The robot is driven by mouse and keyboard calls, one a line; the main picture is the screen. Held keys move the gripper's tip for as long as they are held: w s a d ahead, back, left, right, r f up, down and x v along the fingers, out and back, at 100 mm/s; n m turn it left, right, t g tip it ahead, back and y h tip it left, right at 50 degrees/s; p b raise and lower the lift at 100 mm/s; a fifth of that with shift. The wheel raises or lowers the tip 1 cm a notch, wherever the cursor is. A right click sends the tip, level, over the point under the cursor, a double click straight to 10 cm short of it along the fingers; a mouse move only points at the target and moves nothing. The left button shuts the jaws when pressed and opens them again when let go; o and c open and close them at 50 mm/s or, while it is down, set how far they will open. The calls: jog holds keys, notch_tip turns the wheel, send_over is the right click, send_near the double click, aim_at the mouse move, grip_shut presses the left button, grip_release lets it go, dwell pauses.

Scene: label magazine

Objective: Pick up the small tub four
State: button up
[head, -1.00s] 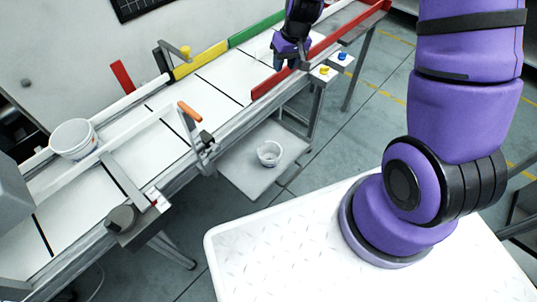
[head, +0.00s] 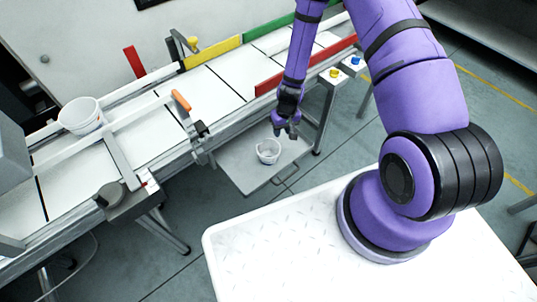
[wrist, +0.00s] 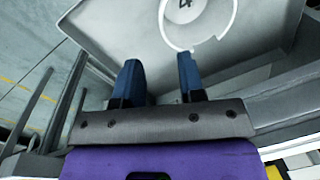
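The small tub (head: 268,154) is white and stands upright on the low grey shelf below the conveyor. In the wrist view the tub (wrist: 226,12) shows from above at the top edge, partly cut off, with a dark "4" inside its round rim. My gripper (head: 287,134) is above the tub and a little to its right in the head view. In the wrist view my gripper (wrist: 160,70) has its two blue fingers apart with nothing between them. The tub lies beyond the fingertips, nearer the right finger.
The grey shelf (head: 235,163) is otherwise clear around the tub. The conveyor (head: 165,130) runs along its far side, with a red guide (head: 305,66) near my arm. A larger white tub (head: 81,117) stands on the conveyor at left. Yellow and blue buttons (head: 345,66) are at right.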

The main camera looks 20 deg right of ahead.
send_over(278, 149)
jog(key=d, duration=0.1)
notch_tip(278, 149, down, 5)
jog(key=shift+a+f, duration=0.25)
jog(key=shift+f, duration=1.05)
jog(key=shift+a+f, duration=0.25)
jog(key=shift+f, duration=1)
grip_shut()
